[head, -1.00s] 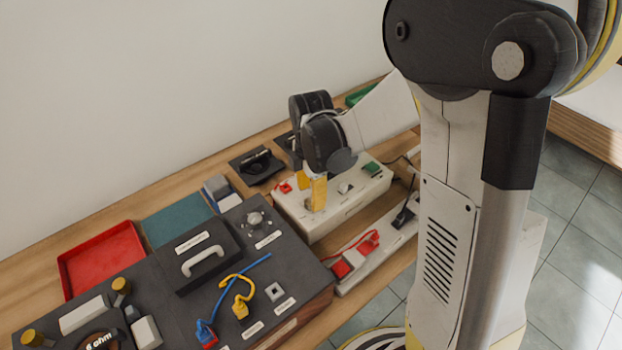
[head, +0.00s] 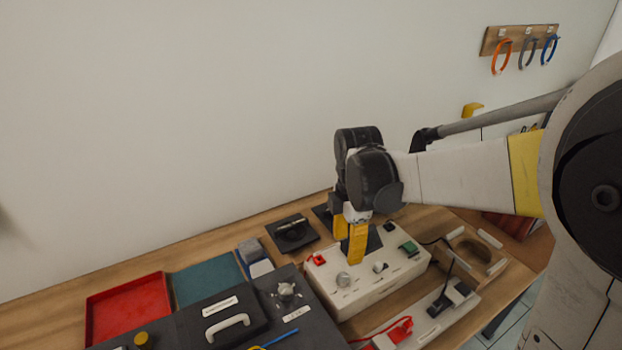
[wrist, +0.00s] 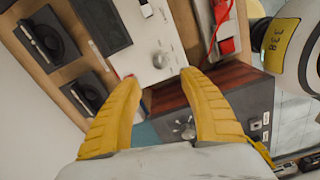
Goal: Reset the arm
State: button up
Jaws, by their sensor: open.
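My gripper (head: 350,238) has yellow fingers and hangs from my black and white arm over the white box in the head view. In the wrist view, the two fingers of my gripper (wrist: 160,95) stand wide apart with nothing between them. The white box (head: 345,300), with knobs and red and green parts on top, is below and around the fingers in the head view. I cannot tell whether the fingertips touch it. The box also shows beyond the fingertips in the wrist view (wrist: 150,40).
A dark panel (head: 190,325) with a handle lies at front left. A red tray (head: 128,308) and teal mat (head: 207,280) are behind it. A white strip (head: 430,318) with a red cable is at right. A wall rack (head: 518,40) holds coloured loops.

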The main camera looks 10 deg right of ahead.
jog(key=s+r+m+t, duration=0.3)
jog(key=s+m, duration=0.3)
jog(key=m, duration=0.3)
jog(key=s+r+m+t, duration=0.4)
jog(key=s+m, duration=0.2)
jog(key=m, duration=0.4)
jog(key=shift+s, duration=0.4)
